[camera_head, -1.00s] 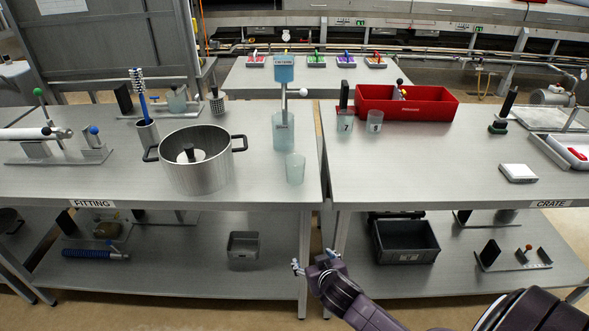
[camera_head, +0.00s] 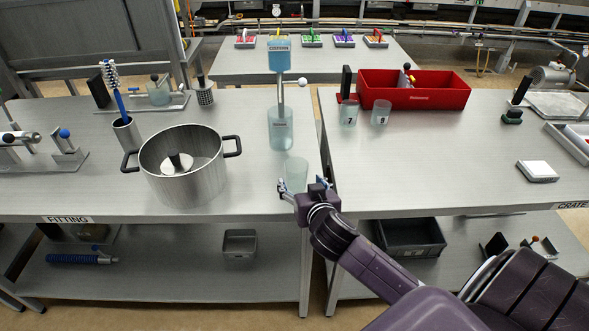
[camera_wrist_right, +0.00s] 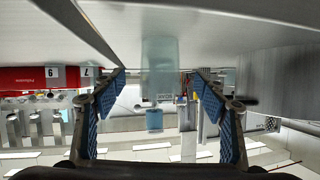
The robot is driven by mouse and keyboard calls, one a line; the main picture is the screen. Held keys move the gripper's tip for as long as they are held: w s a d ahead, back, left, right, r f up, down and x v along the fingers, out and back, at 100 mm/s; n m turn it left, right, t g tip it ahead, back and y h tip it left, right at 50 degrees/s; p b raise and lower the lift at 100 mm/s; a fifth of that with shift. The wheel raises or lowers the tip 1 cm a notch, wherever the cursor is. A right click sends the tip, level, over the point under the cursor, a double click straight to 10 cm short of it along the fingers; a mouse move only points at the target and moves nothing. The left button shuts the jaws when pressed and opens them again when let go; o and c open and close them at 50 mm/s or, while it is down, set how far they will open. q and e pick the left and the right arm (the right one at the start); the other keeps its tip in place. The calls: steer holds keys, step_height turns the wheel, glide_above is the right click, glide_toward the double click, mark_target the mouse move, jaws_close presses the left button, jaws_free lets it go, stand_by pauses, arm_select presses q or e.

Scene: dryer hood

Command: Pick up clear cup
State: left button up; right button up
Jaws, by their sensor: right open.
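In the right wrist view, which looks upside down, the cup (camera_wrist_right: 160,60) shows in the gap between the open blue-padded fingers of the right gripper (camera_wrist_right: 158,78). I see no finger closed on the cup. My left gripper is in neither view.
A steel pot (camera_head: 183,167) stands left of the cup. On the right table are two numbered clear cups (camera_head: 349,113) and a red bin (camera_head: 414,92). The right table's front middle is clear.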

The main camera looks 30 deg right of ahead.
mark_target(299, 179)
steer(key=shift+w+d+f+p, duration=0.1)
steer(key=shift+w+d+p, duration=0.2)
steer(key=shift+w, duration=0.35)
steer(key=shift+p+x, duration=0.45)
steer(key=shift+x, duration=1.7)
steer(key=shift+a+f, duration=0.15)
steer(key=c, duration=0.7)
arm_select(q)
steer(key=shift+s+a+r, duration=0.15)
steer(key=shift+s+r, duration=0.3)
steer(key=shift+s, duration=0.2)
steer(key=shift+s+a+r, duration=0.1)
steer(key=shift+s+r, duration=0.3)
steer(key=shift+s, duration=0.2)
arm_select(e)
steer(key=c, duration=0.5)
